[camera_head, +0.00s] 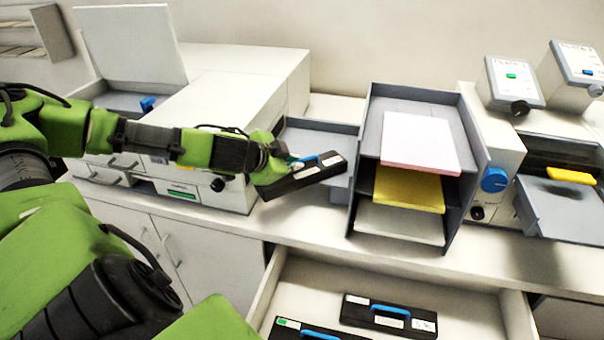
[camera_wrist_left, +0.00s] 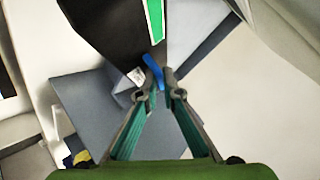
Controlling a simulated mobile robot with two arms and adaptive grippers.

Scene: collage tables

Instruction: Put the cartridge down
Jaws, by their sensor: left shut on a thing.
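My left gripper (camera_head: 293,161) is shut on the blue handle of a black cartridge (camera_head: 312,181). The cartridge has white labels and is tilted, in front of a grey tray (camera_head: 318,137) at the side of the white machine. It appears held above the counter's front edge; its exact height is hard to tell. In the left wrist view the fingertips (camera_wrist_left: 153,84) close around the blue handle, and the black cartridge body (camera_wrist_left: 105,30) with a green strip fills the upper part. My right gripper is not in view.
An open drawer (camera_head: 310,276) below the counter holds black cartridges with blue handles (camera_head: 388,318). A grey rack (camera_head: 466,150) with pink, yellow and white paper stands right of the held cartridge. The white machine (camera_head: 225,125) is behind my left arm. A grey tray (camera_head: 565,205) lies far right.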

